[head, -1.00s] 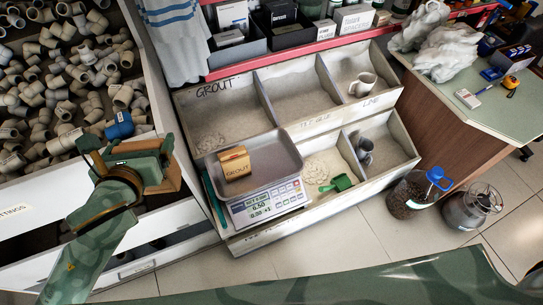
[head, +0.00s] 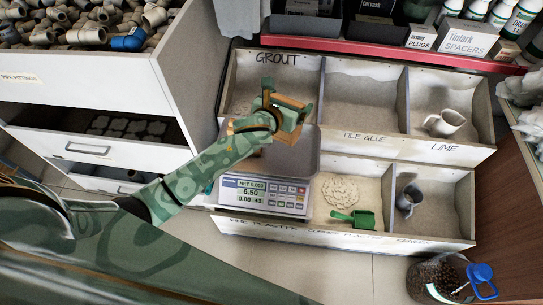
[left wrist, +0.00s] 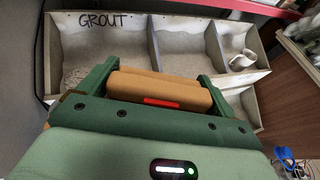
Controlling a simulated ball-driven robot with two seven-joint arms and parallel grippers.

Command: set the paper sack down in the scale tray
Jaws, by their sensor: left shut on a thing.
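My left gripper (head: 287,110) is shut on a brown paper sack (head: 291,128) and holds it above the back part of the scale tray (head: 305,160). The sack and tray look apart, but the height of the gap is hard to tell. In the left wrist view the sack (left wrist: 160,95) lies between the green fingers. The tray is a grey metal pan on a white scale (head: 264,194) with a lit display. Another brown sack in the tray, marked GROUT earlier, is mostly hidden behind my left wrist. My right gripper is not in view.
Open bins of powder surround the scale; the grout bin (head: 240,85) is behind it. A green scoop (head: 362,218) lies to the right, and a white jug (head: 445,123) sits in the lime bin. Drawers of pipe fittings (head: 110,125) stand at left.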

